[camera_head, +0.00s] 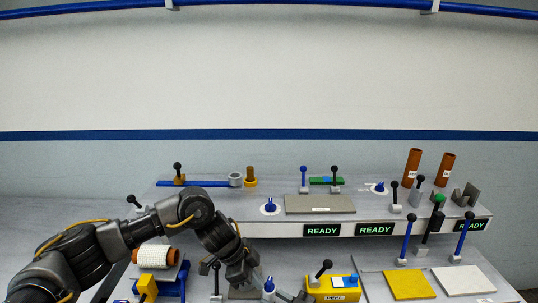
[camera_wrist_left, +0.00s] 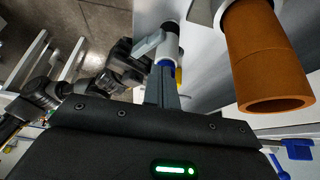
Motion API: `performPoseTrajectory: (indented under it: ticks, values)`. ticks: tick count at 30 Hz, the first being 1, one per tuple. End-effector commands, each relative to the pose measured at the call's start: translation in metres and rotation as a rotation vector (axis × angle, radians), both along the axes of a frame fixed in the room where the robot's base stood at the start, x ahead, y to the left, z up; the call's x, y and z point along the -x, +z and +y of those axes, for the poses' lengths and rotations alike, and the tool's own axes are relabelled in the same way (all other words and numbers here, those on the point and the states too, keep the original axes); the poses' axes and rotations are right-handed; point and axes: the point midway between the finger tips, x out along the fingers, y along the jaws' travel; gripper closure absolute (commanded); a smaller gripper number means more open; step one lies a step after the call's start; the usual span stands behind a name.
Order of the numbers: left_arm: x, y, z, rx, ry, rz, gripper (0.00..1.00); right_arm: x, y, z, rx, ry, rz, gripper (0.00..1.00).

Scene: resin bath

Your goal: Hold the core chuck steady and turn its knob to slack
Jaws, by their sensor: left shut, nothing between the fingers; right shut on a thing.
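What looks like the core chuck, a small blue and white piece (camera_head: 269,286), is at the bottom of the head view beside my left gripper (camera_head: 252,284). In the left wrist view a white cylinder with a blue band (camera_wrist_left: 171,42) lies straight ahead of my left gripper (camera_wrist_left: 164,72), whose fingers are shut with nothing between them. My right gripper (camera_wrist_left: 148,46) reaches in from the left there, shut on the white cylinder. I cannot make out the knob clearly or whether my left fingers touch it.
A large orange-brown tube (camera_wrist_left: 265,55) hangs close on the right of the left wrist view. A yellow box (camera_head: 333,285) with a lever stands to the right. Yellow (camera_head: 408,284) and white (camera_head: 463,280) plates lie further right.

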Motion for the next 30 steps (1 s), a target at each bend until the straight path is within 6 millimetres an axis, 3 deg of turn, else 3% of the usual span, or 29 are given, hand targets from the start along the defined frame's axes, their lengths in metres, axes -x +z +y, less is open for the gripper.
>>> performPoseTrajectory:
  ticks: [21,30]
  values:
    - [0.002,0.001,0.008,0.001,0.0,-0.001,1.0,0.0,-0.001,-0.001,0.001,-0.001,0.0,0.99]
    - [0.002,0.033,0.007,0.001,-0.001,-0.003,1.0,0.0,-0.001,-0.001,0.001,-0.001,0.001,0.99]
